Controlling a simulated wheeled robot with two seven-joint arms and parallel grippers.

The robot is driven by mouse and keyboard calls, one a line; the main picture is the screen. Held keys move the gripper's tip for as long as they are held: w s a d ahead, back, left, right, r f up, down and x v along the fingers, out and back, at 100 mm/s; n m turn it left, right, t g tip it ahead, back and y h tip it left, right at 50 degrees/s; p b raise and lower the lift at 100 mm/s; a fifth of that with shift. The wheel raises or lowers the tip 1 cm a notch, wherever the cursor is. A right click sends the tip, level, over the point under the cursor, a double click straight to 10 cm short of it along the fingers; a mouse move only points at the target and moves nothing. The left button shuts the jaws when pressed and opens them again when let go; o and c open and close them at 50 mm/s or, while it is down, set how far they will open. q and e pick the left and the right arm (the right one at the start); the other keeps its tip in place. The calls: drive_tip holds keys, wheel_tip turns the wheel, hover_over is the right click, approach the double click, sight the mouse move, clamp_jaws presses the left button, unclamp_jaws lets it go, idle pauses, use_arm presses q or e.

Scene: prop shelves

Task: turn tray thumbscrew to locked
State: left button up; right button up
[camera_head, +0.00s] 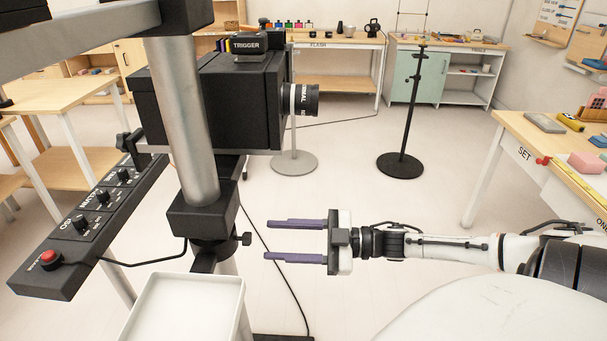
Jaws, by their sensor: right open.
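The thumbscrew (244,239) is a small black knob sticking out to the right from the black clamp on the grey column. A white tray (238,290) sits just below and to the left of it, cut off by the bottom edge. My right gripper (268,240) comes in from the right and points left. Its two purple fingers are apart with nothing between them. In the picture the fingertips are a short way right of the thumbscrew, at about its height. I cannot tell the depth gap or the thumbscrew's lock state. My left gripper is not in view.
A black camera box (220,105) with a lens is mounted behind the column. A black control panel (90,225) with knobs and a red button is at left. A cable hangs behind the gripper. A black stand (402,165) and a table (507,127) are farther right.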

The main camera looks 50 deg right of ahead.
drive_tip(key=v, duration=0.6)
drive_tip(key=shift+d, duration=0.1)
idle(0.4)
